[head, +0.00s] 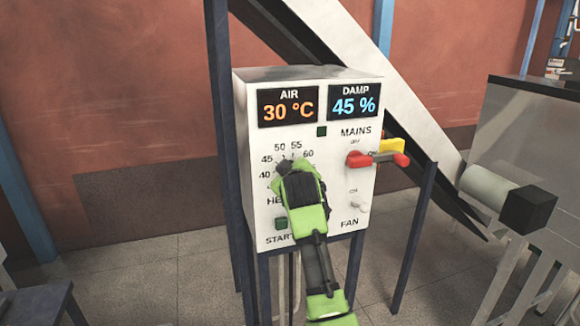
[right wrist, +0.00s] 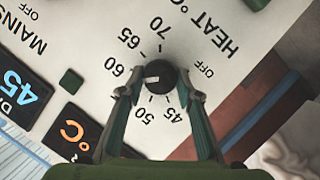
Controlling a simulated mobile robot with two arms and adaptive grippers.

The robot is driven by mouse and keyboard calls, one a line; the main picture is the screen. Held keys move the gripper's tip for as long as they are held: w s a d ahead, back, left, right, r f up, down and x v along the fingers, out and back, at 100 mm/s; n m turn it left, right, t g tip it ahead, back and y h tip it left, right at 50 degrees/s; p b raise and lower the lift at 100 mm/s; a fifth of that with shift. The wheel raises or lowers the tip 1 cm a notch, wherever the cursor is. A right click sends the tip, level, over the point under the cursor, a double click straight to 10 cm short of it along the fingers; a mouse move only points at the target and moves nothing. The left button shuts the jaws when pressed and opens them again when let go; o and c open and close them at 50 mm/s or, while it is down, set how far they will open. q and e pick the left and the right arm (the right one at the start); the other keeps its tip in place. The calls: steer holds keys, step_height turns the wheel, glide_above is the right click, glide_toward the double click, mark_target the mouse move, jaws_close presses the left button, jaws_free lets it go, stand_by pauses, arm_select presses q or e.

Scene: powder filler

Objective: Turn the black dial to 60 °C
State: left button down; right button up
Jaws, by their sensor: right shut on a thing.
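The black dial (right wrist: 161,77) sits on the white panel in the right wrist view, inside an arc of printed numbers from 45 to 70. Its white mark points left in that view, between the 60 label (right wrist: 113,67) and the place of 55, which a finger hides. My right gripper (right wrist: 160,90) is shut on the dial, one finger on each side. In the head view the right gripper (head: 287,166) covers most of the dial. The AIR display (head: 288,107) reads 30 °C. My left gripper is not in view.
The white control box (head: 248,190) also has a DAMP display (head: 353,103) reading 45 %, a red MAINS switch (head: 360,160), a FAN switch (head: 360,206) and a green START button (head: 281,223). Dark posts (head: 412,240) stand beside it. A machine with a pale cylinder (head: 487,185) is at right.

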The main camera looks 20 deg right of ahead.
steer(key=shift+d+m+y, duration=0.15)
steer(key=shift+m+y, duration=0.55)
steer(key=shift+m, duration=0.4)
steer(key=o, duration=1.1)
steer(key=shift+o, duration=0.2)
steer(key=v, duration=1.2)
steer(key=shift+w+r, duration=0.1)
steer(key=shift+r, duration=0.05)
